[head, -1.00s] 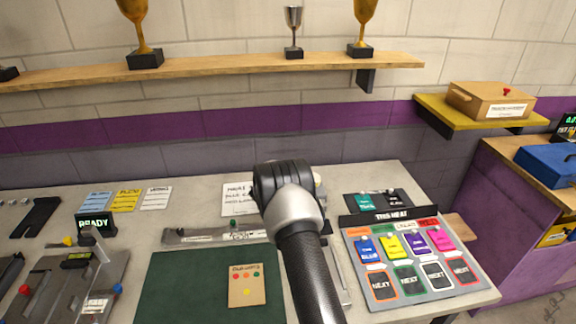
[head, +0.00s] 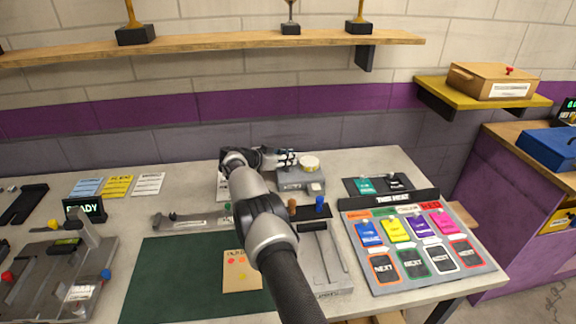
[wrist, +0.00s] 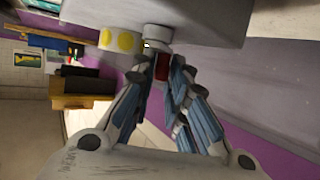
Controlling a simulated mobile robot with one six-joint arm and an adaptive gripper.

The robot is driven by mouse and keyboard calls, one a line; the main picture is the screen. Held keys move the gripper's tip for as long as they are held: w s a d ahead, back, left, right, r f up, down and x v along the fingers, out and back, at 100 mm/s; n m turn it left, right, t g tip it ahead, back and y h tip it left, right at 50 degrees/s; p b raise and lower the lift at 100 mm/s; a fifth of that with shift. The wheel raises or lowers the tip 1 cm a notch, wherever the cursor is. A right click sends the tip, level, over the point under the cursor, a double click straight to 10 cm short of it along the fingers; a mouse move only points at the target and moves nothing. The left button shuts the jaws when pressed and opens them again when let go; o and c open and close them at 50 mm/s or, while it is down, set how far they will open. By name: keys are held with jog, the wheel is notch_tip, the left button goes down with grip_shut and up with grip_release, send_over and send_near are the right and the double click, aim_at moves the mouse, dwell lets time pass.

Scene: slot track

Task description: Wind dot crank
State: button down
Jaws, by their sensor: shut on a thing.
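A grey box (head: 300,180) stands at the back of the table in the head view, with a white, yellow-topped drum (head: 309,162) on it. In the wrist view the drum (wrist: 120,40) shows yellow dots beside the grey box (wrist: 200,18). A white round knob (wrist: 158,36) sticks out from the box, with a red part below it. My gripper (head: 291,158) is at the left of the drum. In the wrist view my gripper (wrist: 161,66) is shut on the crank, around the red part; the fingers hide much of it.
A card board (head: 415,245) lies right of my arm, and a green mat (head: 180,280) lies left of it. A slotted grey track piece (head: 325,262) is beside my arm. A wooden shelf (head: 220,42) with trophies hangs above.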

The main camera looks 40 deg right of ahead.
jog(key=shift+s+b, duration=0.1)
jog(key=shift+b, duration=0.25)
dwell(0.3)
jog(key=c, duration=1.6)
grip_release()
jog(key=v, duration=1.2)
